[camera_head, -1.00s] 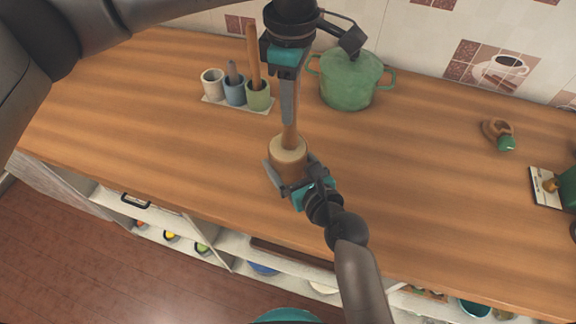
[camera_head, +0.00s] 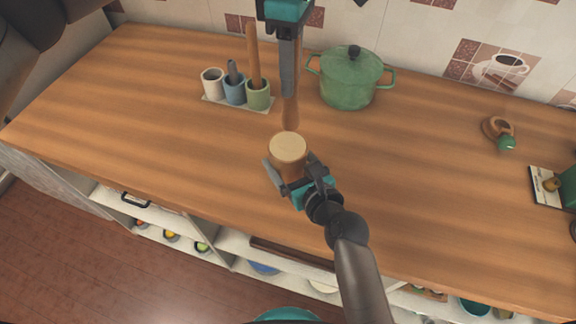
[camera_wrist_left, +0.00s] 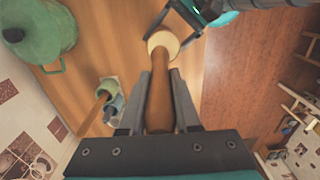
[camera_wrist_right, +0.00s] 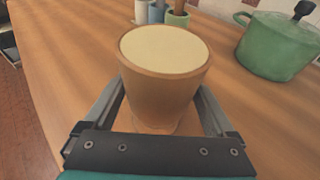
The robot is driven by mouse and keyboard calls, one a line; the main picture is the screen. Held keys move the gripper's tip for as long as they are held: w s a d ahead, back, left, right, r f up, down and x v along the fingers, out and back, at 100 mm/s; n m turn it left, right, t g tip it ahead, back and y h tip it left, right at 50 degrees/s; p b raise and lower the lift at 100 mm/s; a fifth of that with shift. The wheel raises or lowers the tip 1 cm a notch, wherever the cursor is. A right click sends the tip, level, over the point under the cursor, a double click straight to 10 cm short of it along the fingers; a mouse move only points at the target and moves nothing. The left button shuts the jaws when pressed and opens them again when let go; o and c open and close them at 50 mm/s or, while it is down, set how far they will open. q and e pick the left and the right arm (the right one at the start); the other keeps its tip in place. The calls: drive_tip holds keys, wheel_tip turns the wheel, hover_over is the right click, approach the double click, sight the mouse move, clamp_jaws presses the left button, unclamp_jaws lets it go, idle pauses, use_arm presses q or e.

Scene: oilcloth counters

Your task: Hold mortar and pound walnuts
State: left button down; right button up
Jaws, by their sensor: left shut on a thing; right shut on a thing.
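The mortar (camera_head: 289,168) is a brown cup with a pale, flat-looking top, upright at the counter's middle. My right gripper (camera_head: 283,180) is shut on its sides; the mortar fills the jaws in the right wrist view (camera_wrist_right: 163,95). My left gripper (camera_head: 288,85) is shut on a wooden pestle (camera_head: 290,112), which hangs roughly upright. The left wrist view shows the pestle (camera_wrist_left: 160,95) between the fingers, pointing at the mortar (camera_wrist_left: 163,40). No pestle shows over the mortar in the right wrist view, so its tip is clear of the top. I cannot make out separate walnuts.
A green lidded pot (camera_head: 350,80) stands behind and right of the mortar. Several small cups on a tray (camera_head: 236,104), some holding utensils, stand behind left. A wooden ring-like object with a green ball (camera_head: 506,143) lies far right. Counter left and right of the mortar is clear.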

drive_tip(key=o, duration=1.3)
drive_tip(key=shift+s, duration=0.1)
drive_tip(key=v, duration=1.2)
